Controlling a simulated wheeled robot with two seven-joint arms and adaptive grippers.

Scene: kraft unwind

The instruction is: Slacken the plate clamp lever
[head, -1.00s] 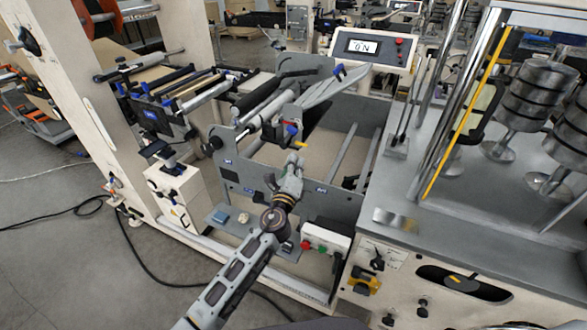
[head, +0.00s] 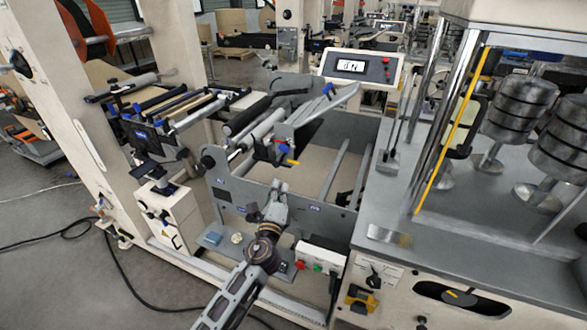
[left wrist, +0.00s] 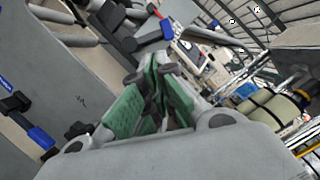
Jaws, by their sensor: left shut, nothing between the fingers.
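I cannot tell for sure which handle is the plate clamp lever. A small assembly with red, blue and yellow-tipped handles (head: 291,161) sits on the machine's grey frame in the head view. A short black handle (head: 252,209) is on the front grey plate (head: 232,196). My left gripper (head: 281,187) is in front of that plate, below the yellow tip and apart from it. In the left wrist view its green-padded fingers (left wrist: 155,80) are together with nothing between them. A blue-ended handle (left wrist: 155,35) shows beyond the fingertips. My right gripper is not visible.
A white box with red and green buttons (head: 318,258) is right of my left forearm. A blue block (head: 212,239) lies on a low grey shelf. Rollers (head: 258,128) and side plates crowd the space behind. A display panel (head: 358,67) stands at the back.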

